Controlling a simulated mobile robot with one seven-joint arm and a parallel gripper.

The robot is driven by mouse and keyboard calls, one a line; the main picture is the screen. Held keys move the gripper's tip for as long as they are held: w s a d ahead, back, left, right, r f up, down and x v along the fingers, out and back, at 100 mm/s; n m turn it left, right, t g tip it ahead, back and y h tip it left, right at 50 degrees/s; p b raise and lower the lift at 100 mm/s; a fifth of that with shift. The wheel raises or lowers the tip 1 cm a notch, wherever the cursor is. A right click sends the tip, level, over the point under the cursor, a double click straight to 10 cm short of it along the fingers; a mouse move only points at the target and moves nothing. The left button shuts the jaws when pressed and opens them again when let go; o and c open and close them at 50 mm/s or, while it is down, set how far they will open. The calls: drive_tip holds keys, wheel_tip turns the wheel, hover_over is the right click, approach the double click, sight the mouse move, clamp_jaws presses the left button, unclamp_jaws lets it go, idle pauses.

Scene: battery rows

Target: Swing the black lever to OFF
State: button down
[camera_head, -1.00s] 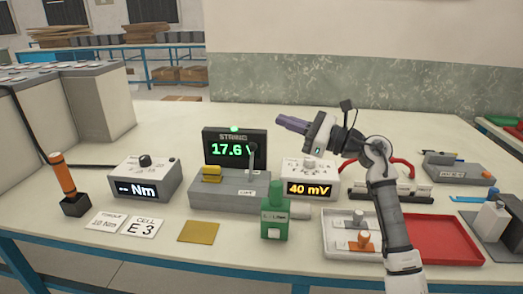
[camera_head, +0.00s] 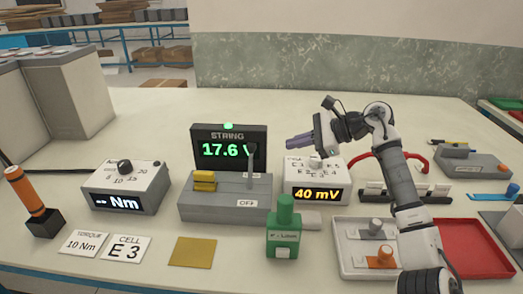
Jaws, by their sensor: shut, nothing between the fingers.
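The black lever (camera_head: 251,165) stands roughly upright on a grey switch box (camera_head: 215,211), in front of the right side of the STRING display (camera_head: 229,165). An "OFF" label (camera_head: 247,203) is on the box's front, below the lever; another label behind the lever is partly hidden. A yellow block (camera_head: 204,181) sits on the box's left part. My gripper (camera_head: 289,143), with purple fingers, is shut and empty. It points left, to the right of the lever, and appears apart from it in the picture; the depth between them is hard to judge.
The display reads 17.6 V with a green lamp lit. A 40 mV meter (camera_head: 317,193) is below my gripper. A green bottle-like unit (camera_head: 284,235) stands in front of the box. A torque unit (camera_head: 125,190) is at left, trays (camera_head: 345,262) at right.

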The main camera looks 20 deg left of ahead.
sight(262, 152)
drive_tip(key=p+x, duration=0.2)
drive_tip(key=x, duration=0.7)
drive_tip(key=shift+a+p, duration=0.25)
drive_tip(key=shift+p, duration=0.15)
drive_tip(key=shift+a+f, duration=0.2)
drive_tip(key=shift+a, duration=0.1)
drive_tip(key=shift+s+b, duration=0.1)
drive_tip(key=shift+b, duration=0.35)
drive_tip(key=shift+s+d+r+b, duration=0.1)
drive_tip(key=shift+s+r+b, duration=0.1)
drive_tip(key=shift+b, duration=0.45)
